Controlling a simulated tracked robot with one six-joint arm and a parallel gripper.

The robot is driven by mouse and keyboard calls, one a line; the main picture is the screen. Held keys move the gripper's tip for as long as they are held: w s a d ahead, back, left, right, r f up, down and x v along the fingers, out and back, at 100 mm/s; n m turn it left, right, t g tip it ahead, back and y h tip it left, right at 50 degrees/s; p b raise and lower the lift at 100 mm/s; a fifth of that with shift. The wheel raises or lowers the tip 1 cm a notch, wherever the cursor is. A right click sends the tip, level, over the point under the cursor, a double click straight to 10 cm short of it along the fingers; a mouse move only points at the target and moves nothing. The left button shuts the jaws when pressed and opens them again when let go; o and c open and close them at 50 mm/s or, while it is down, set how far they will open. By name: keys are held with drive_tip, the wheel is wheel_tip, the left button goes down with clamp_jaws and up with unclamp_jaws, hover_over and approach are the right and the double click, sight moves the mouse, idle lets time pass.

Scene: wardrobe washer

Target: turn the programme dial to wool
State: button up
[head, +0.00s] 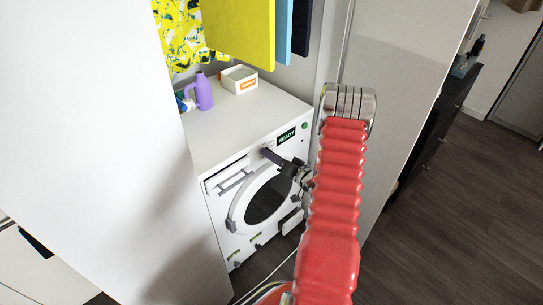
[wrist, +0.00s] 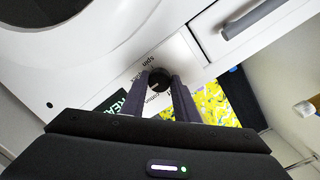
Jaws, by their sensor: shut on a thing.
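The white washer (head: 245,120) stands in a narrow recess, its display reading READY (head: 287,136). The black round programme dial (wrist: 158,78) is on its front panel, between the two dark purple fingers of my gripper (wrist: 160,84). The fingers are shut on the dial. Small printed words surround it; "spin" is readable, others are partly covered, and I cannot make out "wool" or the pointer. In the head view my gripper (head: 269,154) reaches the panel left of the display and hides the dial.
A detergent drawer (head: 232,182) is left of the dial, and the round door (head: 268,204) is below. A purple bottle (head: 203,92) and a white box (head: 239,80) stand on top. Clothes (head: 240,30) hang above. White panels flank the washer closely.

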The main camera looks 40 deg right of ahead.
drive_tip(key=shift+d+f, duration=0.1)
drive_tip(key=o, duration=1.1)
drive_tip(key=shift+c, duration=0.2)
drive_tip(key=s+r, duration=0.1)
drive_tip(key=s, duration=1.2)
drive_tip(key=shift+s+d+r, duration=0.15)
drive_tip(key=shift+s, duration=0.25)
